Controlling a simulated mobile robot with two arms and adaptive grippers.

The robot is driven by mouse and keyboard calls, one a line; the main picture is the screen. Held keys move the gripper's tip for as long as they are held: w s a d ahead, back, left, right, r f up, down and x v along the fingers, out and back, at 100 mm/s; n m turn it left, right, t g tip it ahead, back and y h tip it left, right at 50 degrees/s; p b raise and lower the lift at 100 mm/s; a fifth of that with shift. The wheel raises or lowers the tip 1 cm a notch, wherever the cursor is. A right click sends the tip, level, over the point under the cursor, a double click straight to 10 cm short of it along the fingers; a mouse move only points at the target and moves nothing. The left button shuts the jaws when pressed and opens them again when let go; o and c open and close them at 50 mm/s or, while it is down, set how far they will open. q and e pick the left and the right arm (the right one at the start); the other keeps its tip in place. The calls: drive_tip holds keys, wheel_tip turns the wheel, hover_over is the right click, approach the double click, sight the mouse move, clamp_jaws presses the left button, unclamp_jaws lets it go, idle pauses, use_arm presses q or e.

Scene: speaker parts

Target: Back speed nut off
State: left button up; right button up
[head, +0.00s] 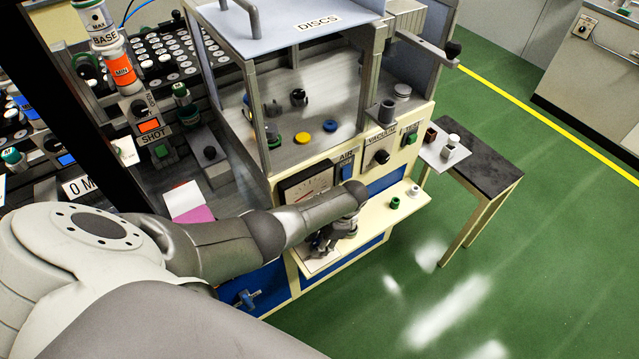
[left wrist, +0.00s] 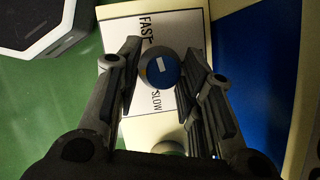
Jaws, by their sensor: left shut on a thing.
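The speed nut (left wrist: 158,68) shows in the left wrist view as a small round dark knob with a blue-looking top and a pale mark. It sits over a white plate marked FAST and SLOW (left wrist: 145,28). My left gripper (left wrist: 160,82) is shut on the nut, with one finger on each side of it. In the head view my left gripper (head: 328,238) is low at the front of the cream and blue cabinet, and it hides the nut there. My right gripper is in neither view.
A dark-topped side table (head: 483,158) stands to the right. The green floor (head: 520,260) is clear.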

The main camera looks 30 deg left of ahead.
use_arm(q)
drive_tip(key=o, duration=1.1)
drive_tip(key=shift+s+f, duration=0.1)
drive_tip(key=v, duration=1.2)
drive_tip(key=shift+d, duration=0.1)
